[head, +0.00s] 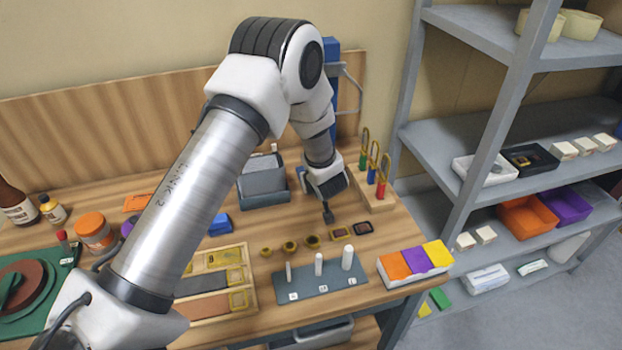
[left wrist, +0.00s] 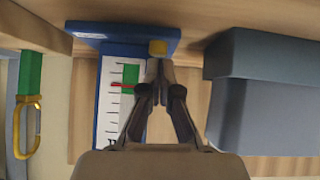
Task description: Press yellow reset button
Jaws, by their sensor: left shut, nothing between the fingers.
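The yellow reset button (left wrist: 158,47) sits on the blue base (left wrist: 125,34) of an upright gauge, in the left wrist view. The gauge has a white scale (left wrist: 112,115) with a green band and a red pointer. My left gripper (left wrist: 160,64) is shut and empty, its fingertips lined up just below the button in that picture. I cannot tell whether they touch it. In the head view my left gripper (head: 328,215) points down over the bench. A blue upright (head: 331,48) shows behind my arm there; the button is hidden. My right gripper is in neither view.
A grey-blue box (head: 263,183) stands close beside the gripper. A wooden stand with several coloured, ring-topped tools (head: 370,185) is at its right. A pegged plate (head: 320,285) and coloured blocks (head: 415,262) lie nearer the front edge. Grey shelves (head: 480,120) stand at right.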

